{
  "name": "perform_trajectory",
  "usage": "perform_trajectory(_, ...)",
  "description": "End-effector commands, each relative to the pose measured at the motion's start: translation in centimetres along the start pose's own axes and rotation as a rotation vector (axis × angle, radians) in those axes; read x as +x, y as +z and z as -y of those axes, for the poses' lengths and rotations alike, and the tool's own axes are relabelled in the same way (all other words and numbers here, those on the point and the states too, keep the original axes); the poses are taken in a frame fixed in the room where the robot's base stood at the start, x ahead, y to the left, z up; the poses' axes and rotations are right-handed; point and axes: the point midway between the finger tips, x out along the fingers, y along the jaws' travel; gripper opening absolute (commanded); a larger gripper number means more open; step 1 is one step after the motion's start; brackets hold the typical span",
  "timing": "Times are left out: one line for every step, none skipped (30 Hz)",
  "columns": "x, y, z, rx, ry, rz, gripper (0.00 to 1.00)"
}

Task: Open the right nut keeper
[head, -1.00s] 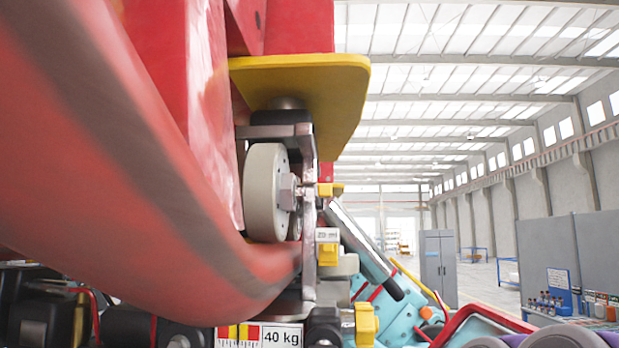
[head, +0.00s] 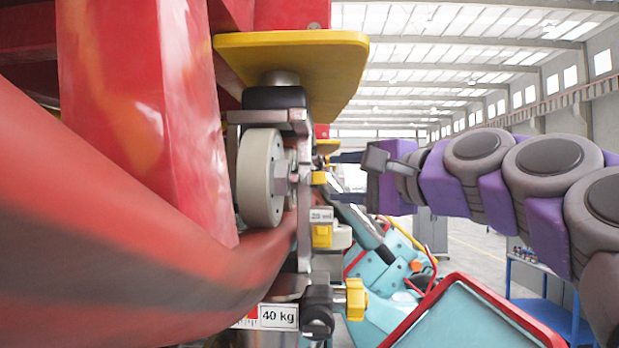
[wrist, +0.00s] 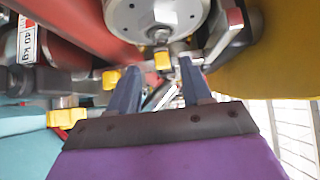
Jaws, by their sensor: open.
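A small yellow piece (head: 319,178), which looks like the nut keeper, sits beside the axle nut of a pale grey wheel (head: 262,178). It also shows in the wrist view (wrist: 163,61), framed between the fingertips. My gripper (head: 340,177) is open and empty, its two dark fingers pointing left at this piece, one above and one below its height. In the wrist view the fingers (wrist: 159,70) reach toward the wheel hub. Other yellow pieces sit lower, one by a small label (head: 322,236) and a knob (head: 356,299). Whether the keeper is open or closed I cannot tell.
A yellow plate (head: 295,62) overhangs the wheel. A thick red rail (head: 150,270) runs along the left. A "40 kg" label (head: 278,317) is below. A red-rimmed teal panel (head: 465,318) stands lower right, with a blue cart (head: 540,310) behind it.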

Motion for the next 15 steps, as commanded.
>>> perform_trajectory(1.0, -0.3, 0.0, 0.003, 0.004, 0.001, 0.49)
perform_trajectory(1.5, -0.4, 0.0, 0.003, 0.003, 0.001, 0.49)
perform_trajectory(2.2, -0.5, 0.0, 0.002, 0.003, 0.001, 0.49)
perform_trajectory(2.7, -0.5, 0.1, 0.001, 0.002, 0.001, 0.49)
perform_trajectory(3.3, -0.4, 0.1, 0.0, 0.001, 0.002, 0.49)
perform_trajectory(4.2, -0.2, 0.1, -0.002, 0.003, 0.003, 0.49)
perform_trajectory(5.0, -0.1, 0.1, -0.003, 0.004, 0.003, 0.49)
perform_trajectory(5.6, 0.0, 0.1, -0.003, 0.004, 0.002, 0.49)
perform_trajectory(6.3, 0.0, 0.1, -0.002, 0.003, 0.001, 0.49)
perform_trajectory(6.9, 0.1, 0.1, -0.002, 0.004, 0.001, 0.49)
perform_trajectory(7.5, 0.3, 0.0, -0.003, 0.005, 0.001, 0.49)
perform_trajectory(8.2, 0.5, 0.0, -0.003, 0.005, 0.002, 0.49)
perform_trajectory(8.7, 0.6, 0.0, -0.004, 0.005, 0.001, 0.49)
perform_trajectory(9.1, 0.7, 0.0, -0.005, 0.006, 0.002, 0.49)
perform_trajectory(9.7, 0.8, 0.0, -0.006, 0.007, 0.002, 0.49)
